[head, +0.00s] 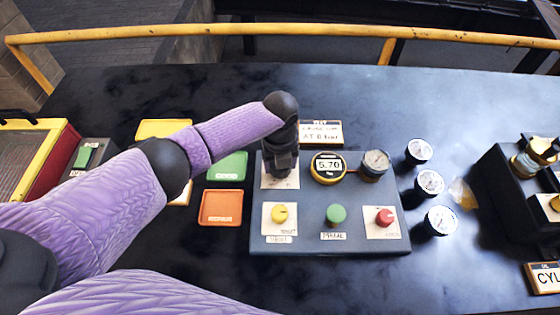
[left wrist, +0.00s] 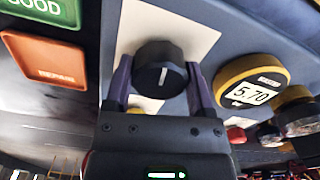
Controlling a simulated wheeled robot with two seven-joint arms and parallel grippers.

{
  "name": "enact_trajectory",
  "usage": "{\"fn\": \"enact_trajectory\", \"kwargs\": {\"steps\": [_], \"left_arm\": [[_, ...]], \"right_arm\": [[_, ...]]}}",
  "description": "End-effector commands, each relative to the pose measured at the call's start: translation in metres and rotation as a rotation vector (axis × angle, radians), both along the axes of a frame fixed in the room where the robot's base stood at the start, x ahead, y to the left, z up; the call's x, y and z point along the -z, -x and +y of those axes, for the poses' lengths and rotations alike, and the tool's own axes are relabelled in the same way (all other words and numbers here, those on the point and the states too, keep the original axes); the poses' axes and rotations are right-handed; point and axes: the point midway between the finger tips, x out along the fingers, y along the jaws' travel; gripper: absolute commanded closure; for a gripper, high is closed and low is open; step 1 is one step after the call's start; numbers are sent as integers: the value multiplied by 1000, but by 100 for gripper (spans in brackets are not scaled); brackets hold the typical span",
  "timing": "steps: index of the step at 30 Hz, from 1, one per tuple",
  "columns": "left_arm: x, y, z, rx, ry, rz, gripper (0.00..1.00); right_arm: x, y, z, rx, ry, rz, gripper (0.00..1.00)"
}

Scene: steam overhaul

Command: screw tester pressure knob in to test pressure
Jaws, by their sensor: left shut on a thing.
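The tester (head: 330,240) is a blue-grey panel on the dark bench in the head view. My left gripper (head: 280,172) reaches down over its upper left corner and hides the knob there. In the left wrist view the black pressure knob (left wrist: 158,68) with a white pointer line sits on a white plate (left wrist: 190,32). My left gripper (left wrist: 158,85) is shut on the knob, one finger on each side. The round yellow-rimmed digital display (head: 328,167) reads 5.70; it also shows in the left wrist view (left wrist: 252,82). My right gripper is in neither view.
The tester also carries a yellow knob (head: 280,212), a green button (head: 336,214), a red knob (head: 384,216) and a mounted gauge (head: 375,164). Loose gauges (head: 430,183) stand to the right. Green (head: 228,167) and orange (head: 220,207) trays lie to the left. A yellow rail (head: 280,31) runs behind.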

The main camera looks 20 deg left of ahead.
Motion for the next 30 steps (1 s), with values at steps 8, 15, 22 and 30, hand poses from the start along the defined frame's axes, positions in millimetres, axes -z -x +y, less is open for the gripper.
{"fn": "enact_trajectory", "kwargs": {"steps": [8, 15, 22, 30], "left_arm": [[-1, 0, 0, 38, 1, -2, 89], [-1, -1, 0, 39, 1, -2, 89], [-1, 0, 0, 38, 0, -1, 5], [-3, 0, 0, 38, 0, -1, 0]], "right_arm": [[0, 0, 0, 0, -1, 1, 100], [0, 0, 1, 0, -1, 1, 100], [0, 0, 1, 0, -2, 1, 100], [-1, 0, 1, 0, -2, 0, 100]]}}
